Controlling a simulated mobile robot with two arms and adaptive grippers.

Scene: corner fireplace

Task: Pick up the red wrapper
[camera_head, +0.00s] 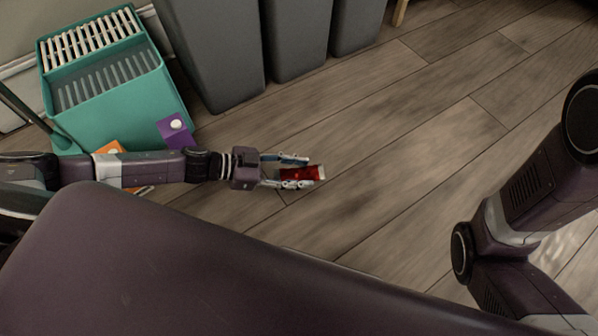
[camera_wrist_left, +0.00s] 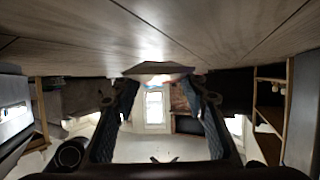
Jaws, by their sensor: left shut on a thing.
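The red wrapper (camera_head: 314,172), with a pale end, is between the fingers of my left gripper (camera_head: 303,172) in the head view. The left gripper is shut on it, with one finger along each side. In the left wrist view the wrapper (camera_wrist_left: 158,69) shows as a dim flat shape between the fingertips (camera_wrist_left: 160,82), and its colour is hard to tell there. My right arm shows at the right of the head view, but its gripper is outside the picture.
A teal bucket (camera_head: 125,110) with a white grate stands at the upper left. A purple box (camera_head: 176,131) and an orange object (camera_head: 109,147) lie by it. Grey bins (camera_head: 212,50) stand along the top. The wooden floor (camera_head: 420,150) to the right of the wrapper is clear.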

